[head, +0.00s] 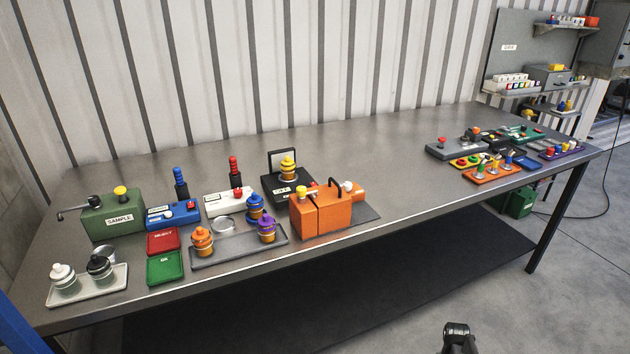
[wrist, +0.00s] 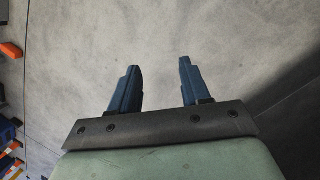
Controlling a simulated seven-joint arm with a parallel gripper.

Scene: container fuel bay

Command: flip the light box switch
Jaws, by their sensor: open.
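I cannot tell for sure which thing is the light box. A black box (head: 283,190) with white lettering and a raised back panel stands on the table, left of its middle, with an orange and yellow jar on top. Left of it is a white box (head: 228,201) with a red knob and a label too small to read. No switch can be clearly made out on either. My gripper (wrist: 158,82) is open and empty over bare grey floor in the wrist view, its two dark blue fingers apart. It is away from both boxes.
An orange block (head: 320,215) with a dark handle stands in front of the black box. A green sample box (head: 112,220) with a crank, trays and jars crowd the left end. Several coloured panels (head: 492,170) lie at the right end. The middle of the table (head: 395,195) is clear.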

